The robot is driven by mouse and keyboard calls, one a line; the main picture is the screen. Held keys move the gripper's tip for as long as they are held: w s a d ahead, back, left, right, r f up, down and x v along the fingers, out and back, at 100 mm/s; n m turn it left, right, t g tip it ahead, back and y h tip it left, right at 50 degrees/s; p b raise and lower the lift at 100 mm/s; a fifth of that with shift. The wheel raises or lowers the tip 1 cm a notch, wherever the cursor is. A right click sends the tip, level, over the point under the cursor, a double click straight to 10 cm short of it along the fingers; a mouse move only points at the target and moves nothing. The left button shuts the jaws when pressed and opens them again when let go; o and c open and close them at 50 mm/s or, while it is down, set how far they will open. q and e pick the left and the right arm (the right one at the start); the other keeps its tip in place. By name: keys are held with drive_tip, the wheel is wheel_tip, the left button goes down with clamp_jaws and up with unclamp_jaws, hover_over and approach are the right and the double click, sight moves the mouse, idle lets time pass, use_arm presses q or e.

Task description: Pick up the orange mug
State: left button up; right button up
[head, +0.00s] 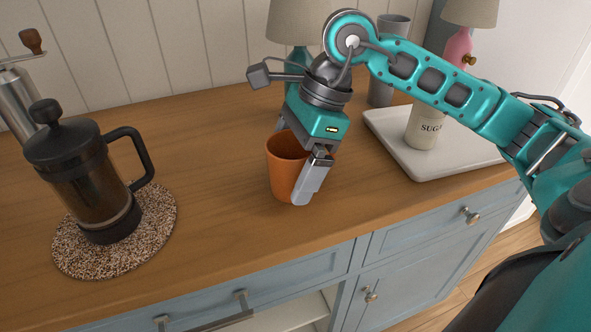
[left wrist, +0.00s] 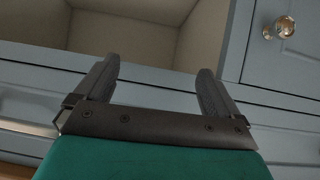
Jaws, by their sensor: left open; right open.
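The orange mug (head: 283,165) stands upright on the wooden counter, near the middle of the head view. My right gripper (head: 293,165) is open and lowered at the mug, with one finger in front of its right side and the other at its far side, partly hidden behind the mug. I cannot tell whether the fingers touch it. The gripper covers part of the mug's right side and rim, and no handle shows. My left gripper (left wrist: 155,80) is open and empty in the left wrist view, facing the blue cabinet front. It is not seen in the head view.
A French press (head: 90,180) stands on a speckled round mat (head: 75,257) at the left, beside a metal grinder (head: 18,95). A white tray (head: 455,165) with a sugar canister (head: 424,130) lies at the right. Lamps and a grey cup (head: 380,92) stand behind. The counter between mat and mug is clear.

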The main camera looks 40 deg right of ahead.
drive_tip(key=shift+f, duration=0.15)
drive_tip(key=c, duration=1)
drive_tip(key=shift+c, duration=0.4)
drive_tip(key=shift+r, duration=0.2)
